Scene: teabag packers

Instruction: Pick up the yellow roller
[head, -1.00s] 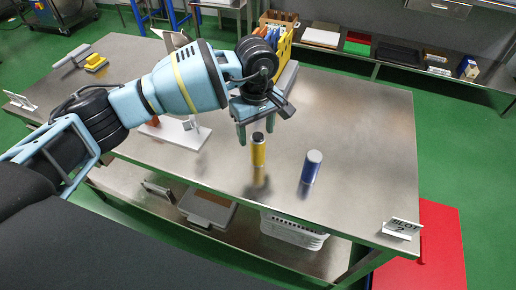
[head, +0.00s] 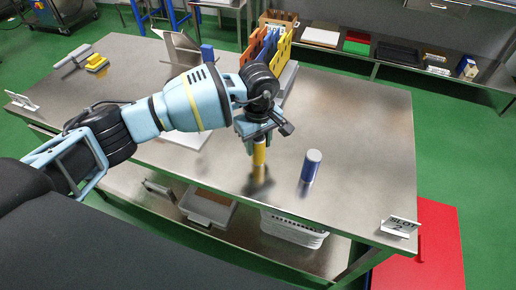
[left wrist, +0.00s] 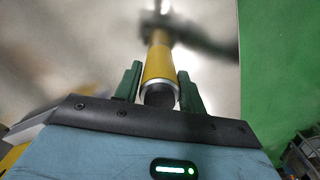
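The yellow roller (head: 259,153) stands upright on the steel table, near its front edge. My left gripper (head: 259,143) is over it from above, with one finger on each side of its upper part. In the left wrist view, the yellow roller (left wrist: 159,62) lies between the two green fingers (left wrist: 160,88), its dark end toward the camera. The fingers look open, with narrow gaps beside the roller. The roller's top is hidden by the gripper in the head view. My right gripper is not in view.
A blue roller (head: 311,166) stands upright just right of the yellow one. A "SLOT 2" sign (head: 400,228) is at the table's front right corner. Blue, orange and yellow upright pieces (head: 270,50) stand behind the gripper. The table's right side (head: 365,130) is clear.

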